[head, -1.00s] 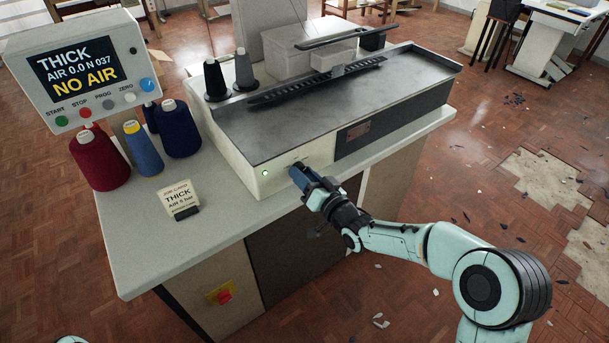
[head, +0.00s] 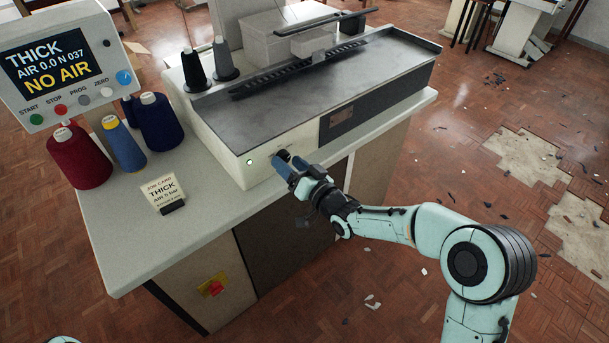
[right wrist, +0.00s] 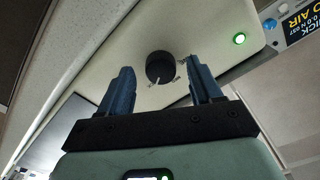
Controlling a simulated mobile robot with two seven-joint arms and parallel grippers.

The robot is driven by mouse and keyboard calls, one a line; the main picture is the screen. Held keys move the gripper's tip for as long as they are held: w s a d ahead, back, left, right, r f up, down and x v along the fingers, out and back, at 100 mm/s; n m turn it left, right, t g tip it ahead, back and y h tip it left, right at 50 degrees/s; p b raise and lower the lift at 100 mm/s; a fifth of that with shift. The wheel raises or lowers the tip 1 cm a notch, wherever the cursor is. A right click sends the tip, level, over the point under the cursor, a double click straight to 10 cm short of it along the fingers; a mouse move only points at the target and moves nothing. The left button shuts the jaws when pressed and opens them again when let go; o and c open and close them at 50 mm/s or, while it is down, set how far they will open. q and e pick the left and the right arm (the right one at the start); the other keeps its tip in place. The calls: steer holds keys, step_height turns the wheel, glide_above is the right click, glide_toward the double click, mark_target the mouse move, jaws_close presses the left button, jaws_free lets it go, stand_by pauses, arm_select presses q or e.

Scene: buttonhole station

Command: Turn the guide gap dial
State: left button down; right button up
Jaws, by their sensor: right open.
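The guide gap dial (head: 283,155) is a small black round knob on the front face of the cream machine (head: 226,152). It also shows in the right wrist view (right wrist: 160,67), with a pale mark at its lower edge. My right gripper (head: 287,169) is open, its blue fingers pointing at the dial. In the right wrist view the fingers (right wrist: 162,84) stand apart on either side of the dial's line, with visible space on both sides. I cannot tell how far the tips are from the face. My left gripper is out of view.
A display (head: 62,70) reads THICK, AIR 0.0 and NO AIR. Thread cones (head: 79,158) and a job card (head: 163,194) stand on the worktop left of the machine. A small light (head: 250,162) glows left of the dial. A red switch (head: 215,288) is below.

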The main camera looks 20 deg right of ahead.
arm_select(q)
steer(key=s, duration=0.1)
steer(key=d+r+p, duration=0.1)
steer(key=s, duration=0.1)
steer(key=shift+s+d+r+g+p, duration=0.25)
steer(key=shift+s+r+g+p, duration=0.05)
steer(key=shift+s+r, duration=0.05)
arm_select(e)
steer(key=v, duration=1.2)
steer(key=shift+s, duration=0.35)
steer(key=shift+d, duration=0.15)
